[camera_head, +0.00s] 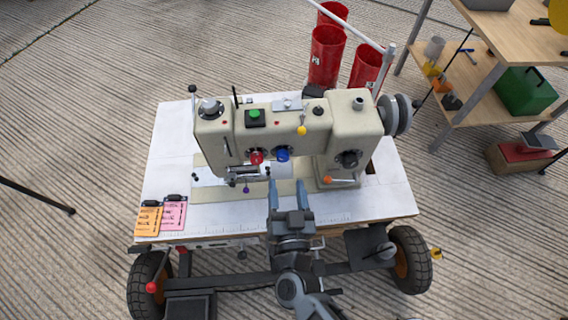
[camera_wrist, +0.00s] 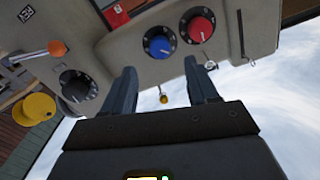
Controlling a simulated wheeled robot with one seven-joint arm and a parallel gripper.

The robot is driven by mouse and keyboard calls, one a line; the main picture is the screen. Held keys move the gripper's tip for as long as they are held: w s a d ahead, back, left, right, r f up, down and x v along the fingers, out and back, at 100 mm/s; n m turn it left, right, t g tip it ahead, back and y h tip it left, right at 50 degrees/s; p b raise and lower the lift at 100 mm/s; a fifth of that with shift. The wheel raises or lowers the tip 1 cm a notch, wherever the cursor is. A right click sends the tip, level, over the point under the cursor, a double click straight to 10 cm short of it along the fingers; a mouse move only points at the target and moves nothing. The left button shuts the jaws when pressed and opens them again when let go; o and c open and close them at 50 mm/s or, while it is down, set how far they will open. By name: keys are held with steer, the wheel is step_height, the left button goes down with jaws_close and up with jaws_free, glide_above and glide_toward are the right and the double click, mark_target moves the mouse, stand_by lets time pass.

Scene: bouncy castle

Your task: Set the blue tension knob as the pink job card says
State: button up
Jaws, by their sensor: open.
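The blue tension knob (camera_head: 283,153) is on the front face of the cream sewing machine (camera_head: 235,140), just right of a red knob (camera_head: 256,157). In the wrist view the blue knob (camera_wrist: 158,46) sits on a black dial, beside the red knob (camera_wrist: 200,29); its dial marks are too small to read. My gripper (camera_head: 287,183) is open and empty, in front of and below the blue knob, apart from it. In the wrist view its fingers (camera_wrist: 160,70) frame the space before that knob. The pink job card (camera_head: 173,213) lies at the table's front left; its writing is unreadable.
An orange card (camera_head: 149,221) lies beside the pink one. A black dial (camera_head: 347,159) and an orange-tipped lever (camera_head: 328,180) are on the machine's right side. The white wheeled table (camera_head: 380,200) is mostly clear in front. Red bins (camera_head: 326,55) stand behind; a wooden shelf (camera_head: 480,85) is at right.

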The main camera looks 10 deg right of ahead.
mark_target(283, 160)
steer(key=w, duration=0.7)
steer(key=shift+d, duration=0.15)
steer(key=c, duration=1.1)
